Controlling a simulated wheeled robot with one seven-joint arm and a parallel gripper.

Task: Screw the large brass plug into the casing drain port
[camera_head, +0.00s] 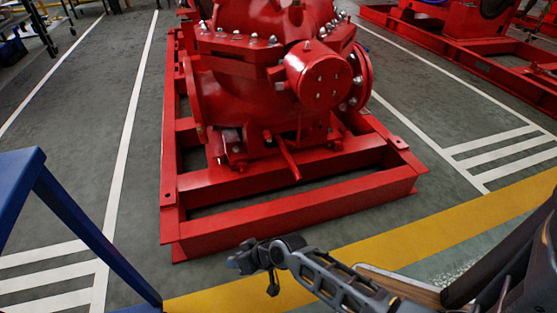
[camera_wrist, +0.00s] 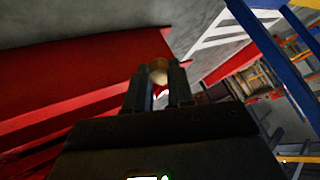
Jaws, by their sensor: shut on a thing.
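My gripper (camera_wrist: 158,84) is shut on the brass plug (camera_wrist: 158,70), a small round brownish-gold piece with a pale face between the two dark fingertips in the wrist view. In the head view my gripper (camera_head: 243,259) is low in the picture, in front of the near beam of the red base frame; the plug cannot be made out there. The red pump casing (camera_head: 245,95) stands on the frame, well beyond my gripper. A short red pipe (camera_head: 287,160) slopes down from under the casing. I cannot pick out the drain port for certain.
The red base frame (camera_head: 300,213) surrounds the pump's foot; its near beam lies between my gripper and the casing. A blue stand (camera_head: 65,205) is at the left. Another red machine frame (camera_head: 455,60) is at the far right. Grey floor is open on both sides.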

